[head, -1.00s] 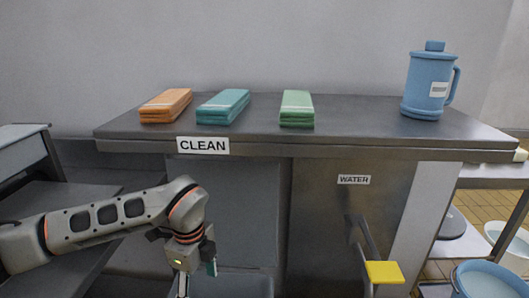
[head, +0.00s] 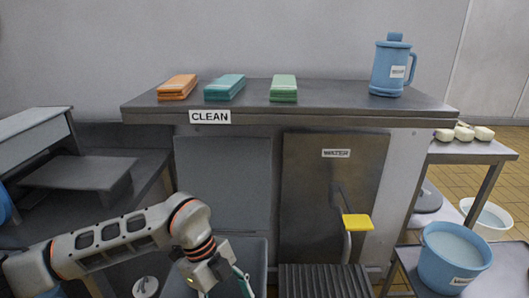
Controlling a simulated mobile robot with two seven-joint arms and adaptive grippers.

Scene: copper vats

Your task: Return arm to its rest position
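My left arm (head: 118,236) comes in from the lower left and bends down at its orange-ringed wrist. My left gripper (head: 222,284) is low in front of the grey cabinet, below the counter, and runs toward the bottom edge. A thin teal and white piece shows beside it; I cannot tell whether this is part of the gripper or something held. The fingertips are not clear, so open or shut cannot be told. My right gripper is not in view.
The steel counter (head: 330,111) bears orange (head: 177,88), teal (head: 225,88) and green (head: 283,89) cloth stacks and a blue jug (head: 390,66). A blue water bucket (head: 454,257) stands right; a grey shelf (head: 82,173) is left.

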